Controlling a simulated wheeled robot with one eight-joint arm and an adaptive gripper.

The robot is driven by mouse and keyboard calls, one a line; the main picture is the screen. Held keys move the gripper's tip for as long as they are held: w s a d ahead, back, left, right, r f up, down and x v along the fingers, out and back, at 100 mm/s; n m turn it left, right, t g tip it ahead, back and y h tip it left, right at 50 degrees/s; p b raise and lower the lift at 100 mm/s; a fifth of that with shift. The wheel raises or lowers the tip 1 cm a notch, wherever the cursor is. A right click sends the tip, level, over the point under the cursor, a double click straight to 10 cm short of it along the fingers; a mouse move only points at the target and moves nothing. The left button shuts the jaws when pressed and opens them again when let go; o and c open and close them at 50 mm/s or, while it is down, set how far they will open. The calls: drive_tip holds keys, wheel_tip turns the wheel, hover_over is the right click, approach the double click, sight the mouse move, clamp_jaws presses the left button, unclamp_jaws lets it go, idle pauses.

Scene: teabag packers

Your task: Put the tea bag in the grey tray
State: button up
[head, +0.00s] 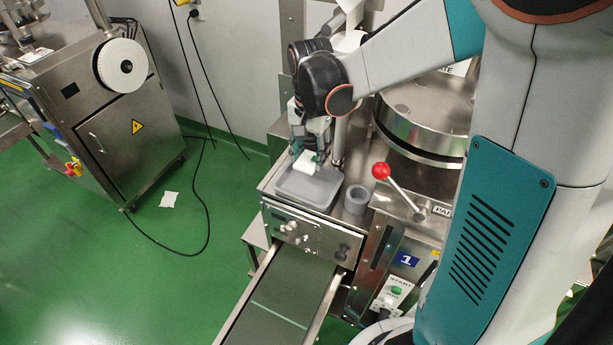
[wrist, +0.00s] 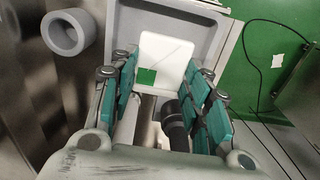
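The tea bag (head: 306,162) is white, with a green label that shows in the wrist view (wrist: 164,52). My gripper (head: 312,152) is shut on it, with the teal fingers (wrist: 165,75) at both side edges of the bag in the wrist view. The grey tray (head: 307,190) is a shallow rectangular tray on the metal machine top. The bag is over the tray in the head view. The tray's wall also shows behind the bag in the wrist view (wrist: 226,48).
A grey ring-shaped cup (head: 357,198) stands right of the tray. A red-knobbed lever (head: 381,171) and a round metal drum (head: 425,125) are farther right. A green conveyor (head: 283,300) runs below the tray. A white scrap (head: 169,199) lies on the green floor.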

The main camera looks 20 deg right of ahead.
sight(309, 186)
wheel_tip(309, 186, down, 9)
drive_tip(key=shift+f+b, duration=0.1)
drive_tip(key=shift+b, duration=1.05)
drive_tip(key=shift+f, duration=0.15)
drive_tip(key=o, duration=0.6)
